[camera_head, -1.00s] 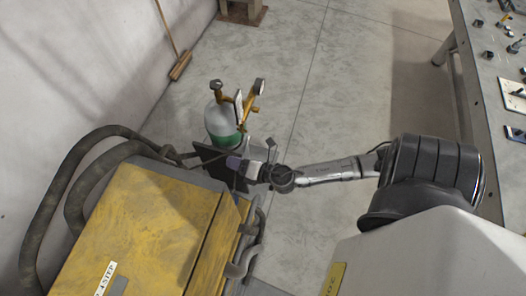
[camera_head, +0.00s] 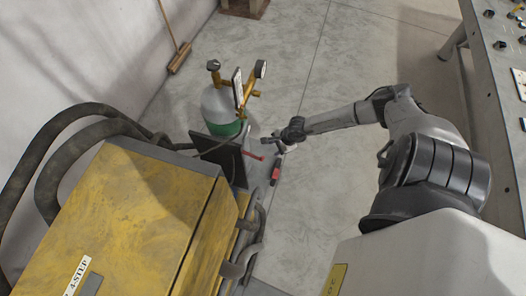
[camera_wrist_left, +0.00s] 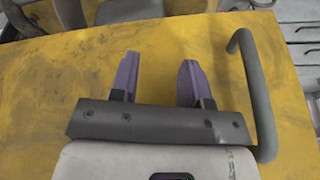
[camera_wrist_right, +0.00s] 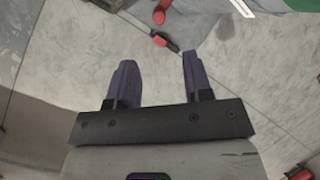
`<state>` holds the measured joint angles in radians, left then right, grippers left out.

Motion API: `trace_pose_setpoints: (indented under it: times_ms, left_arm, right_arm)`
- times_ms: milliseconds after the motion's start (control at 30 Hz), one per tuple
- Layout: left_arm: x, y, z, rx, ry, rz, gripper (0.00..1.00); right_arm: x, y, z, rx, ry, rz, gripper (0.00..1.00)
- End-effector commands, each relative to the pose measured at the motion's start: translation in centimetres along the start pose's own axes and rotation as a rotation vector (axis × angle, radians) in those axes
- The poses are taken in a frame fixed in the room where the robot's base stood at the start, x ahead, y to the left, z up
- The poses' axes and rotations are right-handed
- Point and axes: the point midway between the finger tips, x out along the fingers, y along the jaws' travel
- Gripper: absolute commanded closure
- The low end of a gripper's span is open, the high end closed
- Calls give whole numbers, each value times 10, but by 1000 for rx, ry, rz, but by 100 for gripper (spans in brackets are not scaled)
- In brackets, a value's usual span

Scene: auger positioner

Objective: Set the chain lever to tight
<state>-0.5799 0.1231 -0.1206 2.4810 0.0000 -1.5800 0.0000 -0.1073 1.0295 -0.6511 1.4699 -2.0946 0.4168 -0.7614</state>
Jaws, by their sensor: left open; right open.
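My right gripper (camera_wrist_right: 158,60) is open and empty above the concrete floor. In the head view it is beside the gas cylinder, too small to make out its fingers. A red-and-black handle-like part (camera_wrist_right: 165,41) lies ahead of the fingers in the right wrist view, apart from them. In the head view red parts (camera_head: 276,171) show between the cylinder cart and my right arm. I cannot tell which is the chain lever or how it is set. My left gripper (camera_wrist_left: 160,61) is open and empty over the yellow cabinet, outside the head view.
A green-and-white gas cylinder (camera_head: 219,110) with brass gauges stands behind the yellow cabinet (camera_head: 140,215). Thick dark hoses (camera_head: 55,150) curve along the left wall. A grey bent bar (camera_wrist_left: 257,95) is right of my left gripper.

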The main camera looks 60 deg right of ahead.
Motion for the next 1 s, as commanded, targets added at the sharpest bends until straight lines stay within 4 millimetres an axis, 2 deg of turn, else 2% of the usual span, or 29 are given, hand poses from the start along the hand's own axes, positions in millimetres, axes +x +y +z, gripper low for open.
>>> trace_pose_setpoints:
  times_ms: [33, 200, 500, 700, 1000]
  left_arm:
    - [4, 0, 1, 2, 0, -2, 57]
    - [14, -1, 4, 3, 0, -4, 57]
    - [31, 0, 10, 1, 0, -2, 57]
    - [39, 3, 12, -6, 1, 4, 57]
    - [41, 4, 13, -9, 1, 6, 57]
  right_arm:
    - [12, 1, 1, 4, -4, 0, 54]
    - [45, 1, 2, 6, -6, -1, 54]
    - [95, 1, 2, 5, -6, 0, 54]
    - [114, 1, 2, 4, -5, 0, 54]
    - [122, 1, 3, 4, -6, 1, 54]
